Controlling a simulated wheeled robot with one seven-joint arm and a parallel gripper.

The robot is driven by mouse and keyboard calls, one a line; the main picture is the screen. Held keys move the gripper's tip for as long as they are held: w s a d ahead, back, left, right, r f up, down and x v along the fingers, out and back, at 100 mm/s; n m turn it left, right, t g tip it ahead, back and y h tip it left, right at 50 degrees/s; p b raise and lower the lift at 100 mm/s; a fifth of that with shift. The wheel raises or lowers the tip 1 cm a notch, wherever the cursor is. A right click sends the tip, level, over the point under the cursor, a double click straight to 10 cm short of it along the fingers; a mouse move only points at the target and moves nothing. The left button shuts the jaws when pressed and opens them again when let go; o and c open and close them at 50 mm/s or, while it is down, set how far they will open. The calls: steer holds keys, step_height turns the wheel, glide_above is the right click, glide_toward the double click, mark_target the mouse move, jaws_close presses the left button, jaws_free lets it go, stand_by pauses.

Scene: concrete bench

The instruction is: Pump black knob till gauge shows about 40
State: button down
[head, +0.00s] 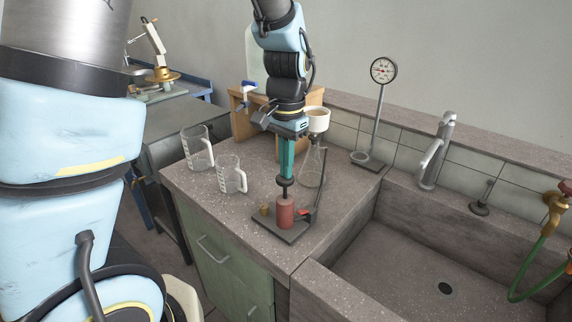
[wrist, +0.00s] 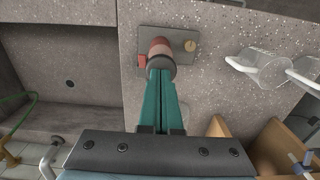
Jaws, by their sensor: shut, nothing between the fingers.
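A small hand pump stands on a dark base plate on the bench, with a red cylinder (head: 286,213), a thin rod and a black knob (head: 285,182) on top. My gripper (head: 286,174) points down with its green fingers shut and empty, tips right at the knob's top; I cannot tell whether they touch. A length of rod shows between knob and cylinder. In the wrist view the fingertips (wrist: 161,74) overlap the dark knob (wrist: 161,62), with the red cylinder (wrist: 159,44) beyond. The round white gauge (head: 383,70) stands on a post behind; its needle is too small to read.
Two glass jugs (head: 232,180) stand left of the pump. A flask (head: 312,166) with a funnel stands close behind it on the right. A wooden stand (head: 240,125) is behind my gripper. A sink (head: 420,265) with a tap (head: 436,155) lies to the right.

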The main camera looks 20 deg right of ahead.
mark_target(286, 181)
step_height(286, 181, down, 4)
steer(key=shift+b, duration=1.15)
steer(key=shift+s, duration=0.1)
step_height(286, 181, up, 5)
steer(key=p, duration=0.4)
steer(key=shift+f, duration=0.2)
step_height(286, 181, up, 10)
steer(key=b, duration=0.2)
steer(key=shift+d+f, duration=0.1)
